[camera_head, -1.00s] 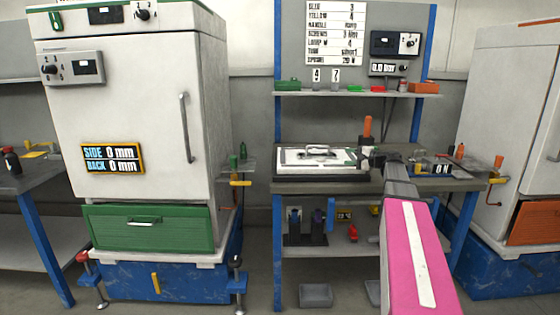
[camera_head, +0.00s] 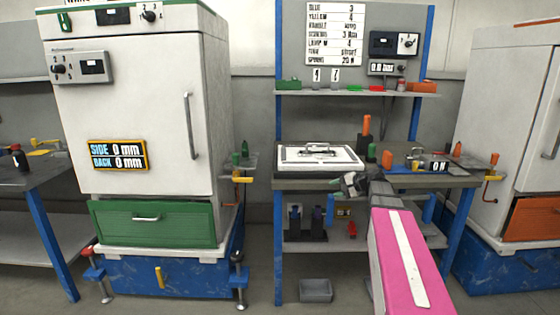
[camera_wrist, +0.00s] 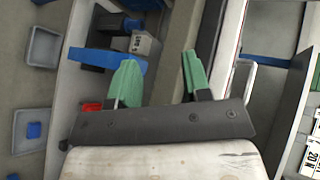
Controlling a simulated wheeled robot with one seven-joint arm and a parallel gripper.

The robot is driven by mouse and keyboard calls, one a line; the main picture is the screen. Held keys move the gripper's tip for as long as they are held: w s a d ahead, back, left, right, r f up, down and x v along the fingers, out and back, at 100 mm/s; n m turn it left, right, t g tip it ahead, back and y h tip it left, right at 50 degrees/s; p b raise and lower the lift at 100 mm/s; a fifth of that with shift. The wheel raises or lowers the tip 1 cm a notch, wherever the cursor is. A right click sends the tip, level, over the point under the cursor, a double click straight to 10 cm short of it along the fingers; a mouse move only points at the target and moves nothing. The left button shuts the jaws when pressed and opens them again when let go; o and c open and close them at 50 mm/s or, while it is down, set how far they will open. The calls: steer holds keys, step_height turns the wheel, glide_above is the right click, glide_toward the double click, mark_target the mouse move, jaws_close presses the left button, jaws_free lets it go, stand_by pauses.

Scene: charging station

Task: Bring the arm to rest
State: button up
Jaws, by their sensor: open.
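My arm, with its pink link (camera_head: 405,255), reaches forward from the lower right in the head view. My gripper (camera_head: 345,183) is in front of the workbench's front edge, just below the white tray-like panel. Its green fingers also show in the wrist view (camera_wrist: 158,75), spread apart with nothing between them. The gripper is open and empty. The white panel (camera_head: 290,158) with a handle lies flat on the workbench (camera_head: 300,184), apart from the gripper.
The workbench has blue posts and a lower shelf with small items. A grey bin (camera_head: 316,290) stands on the floor. A white cabinet (camera_head: 150,80) with a green drawer (camera_head: 150,225) stands left, another white cabinet (camera_head: 490,120) right. Floor between the left cabinet and bench is clear.

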steer(key=s+a+f+n+g+h, duration=0.2)
steer(key=s+f+h, duration=0.3)
steer(key=s+f, duration=0.6)
steer(key=s+a+f+n+g+h, duration=0.2)
steer(key=s+f+n+g+h, duration=0.2)
steer(key=s+f, duration=0.8)
steer(key=shift+s+a+f+n+g+h, duration=0.2)
steer(key=shift+s+a+n+g+h, duration=0.2)
steer(key=shift+s+n+h, duration=0.35)
